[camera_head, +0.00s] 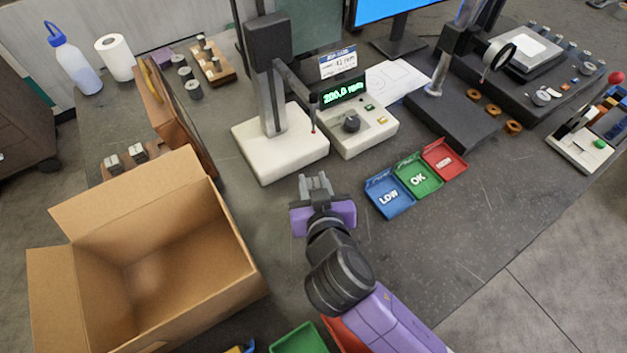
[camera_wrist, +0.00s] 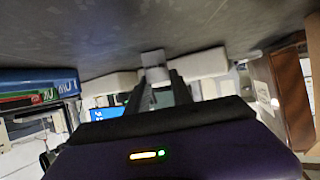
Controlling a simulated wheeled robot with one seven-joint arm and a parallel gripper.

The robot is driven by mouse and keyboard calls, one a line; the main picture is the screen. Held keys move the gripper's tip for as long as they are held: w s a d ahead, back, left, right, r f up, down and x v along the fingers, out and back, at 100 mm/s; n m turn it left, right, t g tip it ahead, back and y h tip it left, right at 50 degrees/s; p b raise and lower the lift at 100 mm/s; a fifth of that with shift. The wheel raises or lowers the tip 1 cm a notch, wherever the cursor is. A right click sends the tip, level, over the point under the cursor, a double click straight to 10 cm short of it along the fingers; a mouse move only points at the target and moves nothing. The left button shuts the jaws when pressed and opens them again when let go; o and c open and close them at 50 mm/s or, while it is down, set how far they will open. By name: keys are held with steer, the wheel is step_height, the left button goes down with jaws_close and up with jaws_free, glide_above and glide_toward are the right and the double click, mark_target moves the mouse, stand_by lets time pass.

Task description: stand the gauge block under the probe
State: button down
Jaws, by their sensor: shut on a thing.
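My gripper (camera_head: 316,183) is shut on the gauge block, a small grey metal piece, in front of the measuring stand. In the wrist view the light grey gauge block (camera_wrist: 154,66) shows at the fingertips of my gripper (camera_wrist: 158,82); its lower part is hidden between the fingers. The probe (camera_head: 313,117) hangs from the stand's arm, with a small red tip, over the right part of the white stand base (camera_head: 262,160). My gripper is in front of that base, apart from the probe. Nothing stands under the probe.
A readout box (camera_head: 370,138) with green digits stands right of the base. Blue LOW (camera_head: 391,210), green OK (camera_head: 420,186) and red (camera_head: 446,168) trays lie to the right. An open cardboard box (camera_head: 190,310) fills the left front.

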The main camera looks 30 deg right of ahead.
steer(key=c, duration=1.1)
jaws_free()
steer(key=shift+f, duration=0.1)
steer(key=shift+r, duration=0.25)
steer(key=shift+s+a, duration=0.15)
steer(key=shift+s, duration=0.2)
steer(key=b+v, duration=0.2)
steer(key=v, duration=0.9)
steer(key=shift+s+a+r, duration=0.1)
